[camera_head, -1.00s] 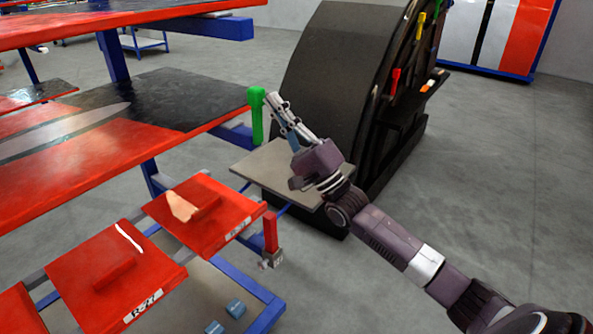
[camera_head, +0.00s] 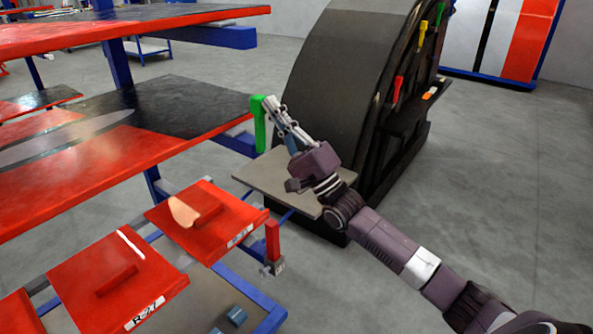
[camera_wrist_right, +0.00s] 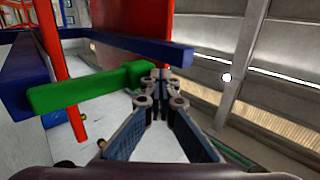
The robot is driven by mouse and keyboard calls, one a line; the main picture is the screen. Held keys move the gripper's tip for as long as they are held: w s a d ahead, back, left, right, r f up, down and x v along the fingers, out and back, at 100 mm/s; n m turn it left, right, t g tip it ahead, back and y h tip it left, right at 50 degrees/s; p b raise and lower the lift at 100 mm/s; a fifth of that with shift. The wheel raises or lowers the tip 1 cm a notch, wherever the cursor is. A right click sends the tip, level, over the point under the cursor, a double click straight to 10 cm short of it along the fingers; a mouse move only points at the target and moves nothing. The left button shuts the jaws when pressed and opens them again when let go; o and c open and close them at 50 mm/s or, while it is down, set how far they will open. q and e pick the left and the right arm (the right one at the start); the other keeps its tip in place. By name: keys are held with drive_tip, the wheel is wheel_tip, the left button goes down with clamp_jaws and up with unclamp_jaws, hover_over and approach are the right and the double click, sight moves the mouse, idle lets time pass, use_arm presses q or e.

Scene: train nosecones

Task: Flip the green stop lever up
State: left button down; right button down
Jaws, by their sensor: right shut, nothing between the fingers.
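The green lever (camera_head: 259,127) hangs upright at the end of the middle red and black shelf, with its thicker end at the top. My right gripper (camera_head: 269,104) is shut and empty, with its fingertips right beside the lever's upper end. In the right wrist view the green lever (camera_wrist_right: 88,91) runs from the left to the fingertips of the right gripper (camera_wrist_right: 160,80). The tips look very close to its end; whether they touch cannot be told. My left gripper is not in view.
The red-edged shelf (camera_head: 110,150) and its blue bracket (camera_head: 236,143) lie left of the lever. Red panels (camera_head: 205,220) and a red lever (camera_head: 272,240) sit below. A black curved cabinet (camera_head: 340,75) with a grey plate (camera_head: 275,178) stands behind my right arm.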

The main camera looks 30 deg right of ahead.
drive_tip(key=v, duration=1.2)
